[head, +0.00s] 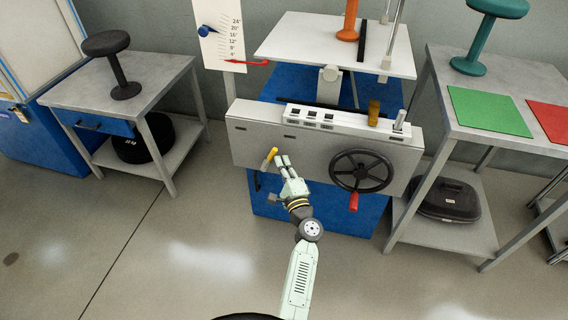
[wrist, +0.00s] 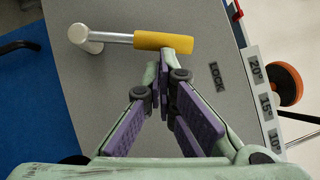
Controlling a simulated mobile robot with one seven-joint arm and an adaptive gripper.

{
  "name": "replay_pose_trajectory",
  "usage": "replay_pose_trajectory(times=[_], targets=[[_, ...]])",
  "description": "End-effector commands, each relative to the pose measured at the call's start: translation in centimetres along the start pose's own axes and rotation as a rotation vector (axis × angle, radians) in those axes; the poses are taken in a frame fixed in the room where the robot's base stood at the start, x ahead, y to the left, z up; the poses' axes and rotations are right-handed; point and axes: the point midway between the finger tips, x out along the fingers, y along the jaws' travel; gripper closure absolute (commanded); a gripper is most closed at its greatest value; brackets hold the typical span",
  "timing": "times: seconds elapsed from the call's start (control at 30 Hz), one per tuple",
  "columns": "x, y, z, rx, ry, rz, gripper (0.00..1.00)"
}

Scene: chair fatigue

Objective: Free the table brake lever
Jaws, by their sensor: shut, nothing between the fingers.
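The brake lever (head: 271,154) has a yellow grip and sits on the grey front panel of the test machine. In the wrist view its yellow grip (wrist: 164,42) is on a metal rod that runs left to a round metal pivot (wrist: 78,33). A LOCK label (wrist: 217,76) is on the panel, to the right of and below the grip. My gripper (head: 281,159) is at the panel, just right of the lever in the head view. In the wrist view my gripper's tips (wrist: 165,62) are together and empty, right beside the grip; whether they touch it I cannot tell.
A black handwheel (head: 361,170) with a red handle (head: 354,202) sticks out right of my gripper. A white strip with angle marks (wrist: 264,90) runs along the panel's edge. Side tables stand left (head: 160,72) and right (head: 470,112). The floor in front is clear.

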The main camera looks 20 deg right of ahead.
Motion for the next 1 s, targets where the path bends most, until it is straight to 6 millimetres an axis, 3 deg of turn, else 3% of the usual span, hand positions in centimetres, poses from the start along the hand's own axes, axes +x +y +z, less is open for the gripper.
replay_pose_trajectory(times=[0.57,0.7,1.0], targets=[[2.6,-1.6,4.0,-0.075,-0.004,0.046,1.00],[3.2,-1.5,4.8,-0.166,-0.004,0.108,1.00],[4.0,-0.9,6.1,-0.157,-0.003,0.104,1.00]])
